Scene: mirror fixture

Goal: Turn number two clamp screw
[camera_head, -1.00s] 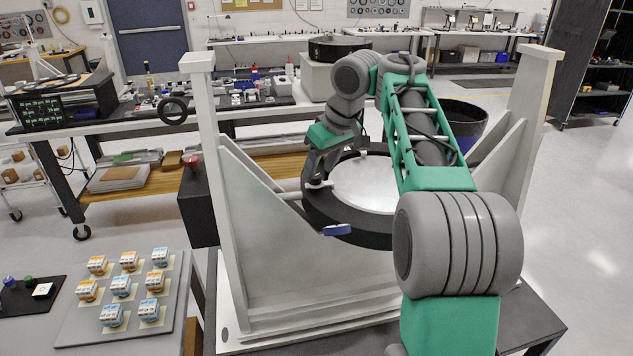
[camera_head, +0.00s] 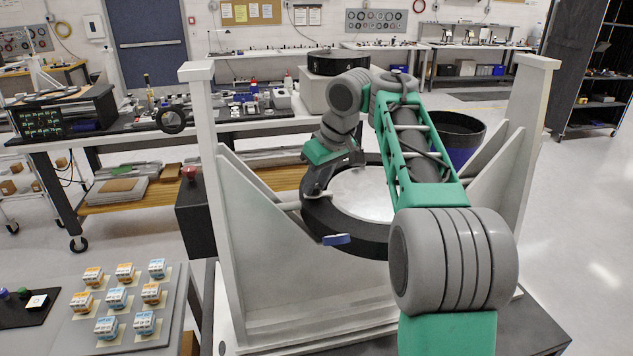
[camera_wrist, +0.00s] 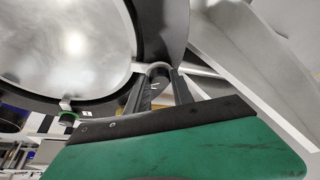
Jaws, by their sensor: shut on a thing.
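The round mirror (camera_head: 362,192) lies in a thick black ring (camera_head: 345,245), carried between white uprights; its bright face also shows in the wrist view (camera_wrist: 65,45). My gripper (camera_head: 316,188) is at the left side of the ring, and its dark fingers (camera_wrist: 160,84) point at the ring's rim in the wrist view. The fingers are closed around a light grey, curved clamp part (camera_wrist: 152,67) at the rim. I cannot read a number on it. Another clamp with a dark, green-edged knob (camera_wrist: 68,118) sits farther along the rim, beside a small white label (camera_wrist: 88,114).
White uprights (camera_head: 205,150) and (camera_head: 530,130) stand on both sides of the ring. A blue tab (camera_head: 336,239) sticks out at its front. A black box with a red button (camera_head: 189,172) is beside the left upright. A grey board (camera_head: 175,300) with several small blocks lies at lower left.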

